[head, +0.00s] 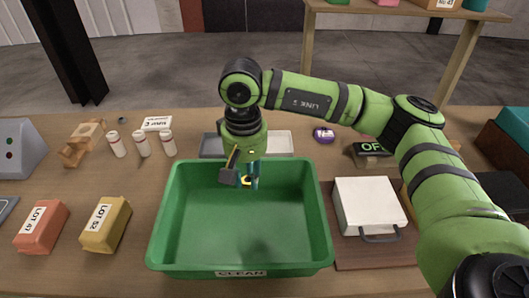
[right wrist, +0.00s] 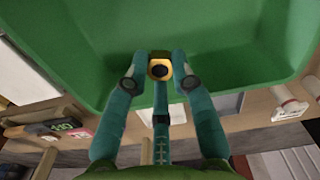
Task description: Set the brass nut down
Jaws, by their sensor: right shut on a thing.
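The brass nut (right wrist: 159,69) is a small yellow ring with a dark hole, between the fingertips in the right wrist view. In the head view the nut (head: 246,181) is a small yellow spot at the fingertips. My right gripper (right wrist: 160,77) is shut on it. In the head view the right gripper (head: 247,183) points down over the far part of the green bin (head: 168,222). The bin's inside looks empty. I cannot tell how high the nut is above the bin floor. My left gripper is not in view.
Left of the bin lie a yellow block (head: 107,225) and an orange block (head: 42,228), with several white bottles (head: 142,145) behind. Right of it is a white box with a handle (head: 369,206). A grey tray (head: 211,146) lies behind the bin.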

